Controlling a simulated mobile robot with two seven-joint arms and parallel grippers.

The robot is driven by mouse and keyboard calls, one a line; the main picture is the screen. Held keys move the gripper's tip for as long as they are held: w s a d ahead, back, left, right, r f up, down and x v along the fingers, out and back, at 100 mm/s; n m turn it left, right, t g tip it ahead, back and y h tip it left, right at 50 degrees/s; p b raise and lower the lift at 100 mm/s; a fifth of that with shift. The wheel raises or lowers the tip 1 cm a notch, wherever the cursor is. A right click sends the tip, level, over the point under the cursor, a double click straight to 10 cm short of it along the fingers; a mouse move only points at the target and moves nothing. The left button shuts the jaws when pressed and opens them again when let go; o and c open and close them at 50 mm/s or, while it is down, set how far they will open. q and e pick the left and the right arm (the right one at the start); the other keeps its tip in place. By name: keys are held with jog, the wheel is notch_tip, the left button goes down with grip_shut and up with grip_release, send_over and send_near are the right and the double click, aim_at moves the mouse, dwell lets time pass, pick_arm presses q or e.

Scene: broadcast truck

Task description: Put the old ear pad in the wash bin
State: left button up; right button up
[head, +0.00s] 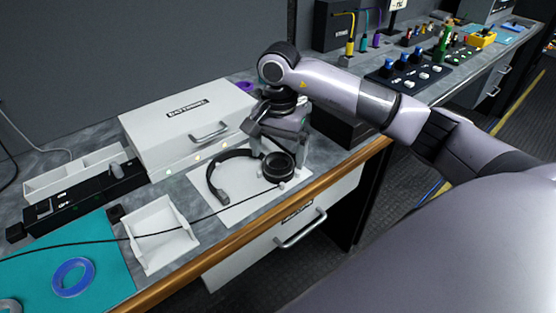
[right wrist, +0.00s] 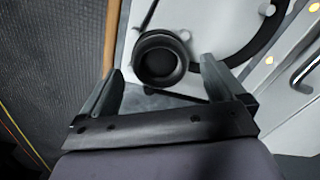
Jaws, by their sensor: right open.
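A headset (head: 222,187) with a black band lies on a white mat (head: 240,207) on the counter. Its round black ear pad (head: 279,167) faces up at the right end of the band. In the right wrist view the ear pad (right wrist: 160,62) is a dark ring with a hollow centre. My right gripper (head: 280,150) is open right above the ear pad, a finger on either side; I cannot tell whether they touch it. An open white tray (head: 152,259) stands left of the mat; I cannot tell whether it is the wash bin. My left gripper is out of view.
A white case (head: 190,142) with a handle stands behind the mat. A dark box (head: 340,130) is right of the gripper. A black cable (head: 150,234) crosses the tray and mat. A blue tape roll (head: 73,278) lies on a teal mat (head: 30,274).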

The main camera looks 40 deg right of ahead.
jog(key=shift+f, duration=0.85)
jog(key=c, duration=1.1)
jog(key=shift+r, duration=0.15)
